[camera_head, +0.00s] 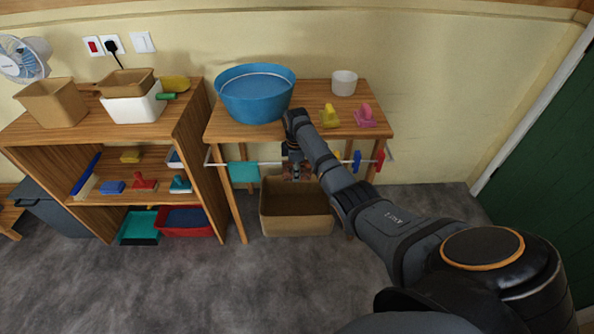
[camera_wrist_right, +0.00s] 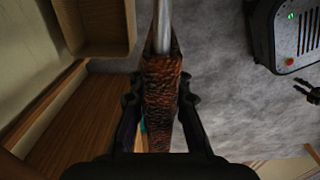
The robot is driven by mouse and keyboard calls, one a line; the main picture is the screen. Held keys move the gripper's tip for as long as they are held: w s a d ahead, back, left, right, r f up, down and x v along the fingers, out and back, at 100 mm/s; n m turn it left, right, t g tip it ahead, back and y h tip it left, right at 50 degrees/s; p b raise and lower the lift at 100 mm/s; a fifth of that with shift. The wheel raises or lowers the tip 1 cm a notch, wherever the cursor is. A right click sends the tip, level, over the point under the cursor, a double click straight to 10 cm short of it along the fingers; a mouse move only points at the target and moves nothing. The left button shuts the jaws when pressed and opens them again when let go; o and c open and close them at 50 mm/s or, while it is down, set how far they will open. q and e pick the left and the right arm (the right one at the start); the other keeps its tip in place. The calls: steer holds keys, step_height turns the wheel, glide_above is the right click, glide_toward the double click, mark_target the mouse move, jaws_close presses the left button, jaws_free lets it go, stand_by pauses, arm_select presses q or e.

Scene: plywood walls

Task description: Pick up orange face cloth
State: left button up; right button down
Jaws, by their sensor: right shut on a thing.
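The orange face cloth (camera_wrist_right: 162,75) hangs over a metal rail (camera_wrist_right: 163,28) in the right wrist view. It looks dark orange-brown with a ribbed texture. My right gripper (camera_wrist_right: 160,105) has one finger on each side of the cloth and is shut on it. In the head view my right gripper (camera_head: 296,172) is at the rail along the table's front, above a brown box, and the arm hides much of this area. My left gripper is not in view.
A teal cloth (camera_head: 243,172) hangs on the rail at left; blue (camera_head: 357,160) and red (camera_head: 380,158) items hang at right. The table (camera_head: 310,125) carries a blue basin (camera_head: 256,92). The brown box (camera_head: 297,222) stands below. A shelf (camera_head: 190,125) is at left.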

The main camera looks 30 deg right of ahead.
steer(key=shift+r, duration=0.15)
step_height(320, 180, up, 18)
steer(key=p, duration=0.4)
stand_by(0.9)
